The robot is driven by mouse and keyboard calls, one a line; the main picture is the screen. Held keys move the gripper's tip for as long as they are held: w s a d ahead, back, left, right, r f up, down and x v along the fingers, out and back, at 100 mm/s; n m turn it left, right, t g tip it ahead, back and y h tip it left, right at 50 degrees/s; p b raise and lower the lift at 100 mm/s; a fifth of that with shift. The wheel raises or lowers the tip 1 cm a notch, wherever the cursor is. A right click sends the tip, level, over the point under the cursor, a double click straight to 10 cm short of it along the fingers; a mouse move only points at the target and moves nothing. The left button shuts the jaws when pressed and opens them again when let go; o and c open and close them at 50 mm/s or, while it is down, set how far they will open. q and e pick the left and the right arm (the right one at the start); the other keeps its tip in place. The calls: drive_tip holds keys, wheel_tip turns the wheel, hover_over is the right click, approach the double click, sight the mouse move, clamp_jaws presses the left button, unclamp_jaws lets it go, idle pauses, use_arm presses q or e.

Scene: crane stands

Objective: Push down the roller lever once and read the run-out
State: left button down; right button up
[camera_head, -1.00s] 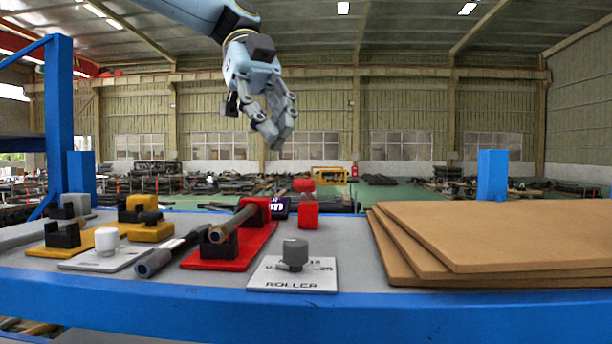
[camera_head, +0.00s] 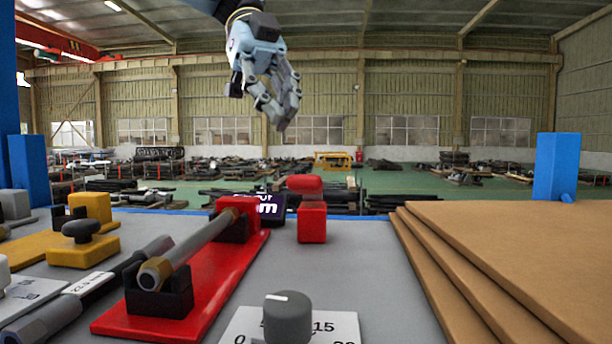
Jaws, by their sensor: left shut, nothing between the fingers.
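My left gripper (camera_head: 284,126) hangs high in the head view, shut and empty, well above the bench. Below it stands a red block (camera_head: 312,224) with a rounded red top piece (camera_head: 305,185), which may be the roller lever. Left of it, a dark display (camera_head: 271,208) shows part of some white lettering; its reading is hidden behind the red stand. A brownish shaft (camera_head: 200,247) lies across black supports on the red base (camera_head: 222,285). In front, a grey knob (camera_head: 288,318) stands on a white scale plate (camera_head: 342,325), cut by the lower edge. My right gripper is out of view.
Stacked brown boards (camera_head: 520,260) fill the bench's right side. Yellow fixtures (camera_head: 85,248) and a dark rod (camera_head: 110,285) crowd the left. Blue posts (camera_head: 557,168) rise at the back corners. Grey bench top (camera_head: 365,255) is bare between the red block and the boards.

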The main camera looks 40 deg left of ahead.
sight(309, 189)
use_arm(q)
drive_tip(key=b+x, duration=0.3)
drive_tip(key=x, duration=0.3)
drive_tip(key=shift+b, duration=0.35)
drive_tip(key=shift+d+f, duration=0.25)
drive_tip(key=shift+f, duration=0.1)
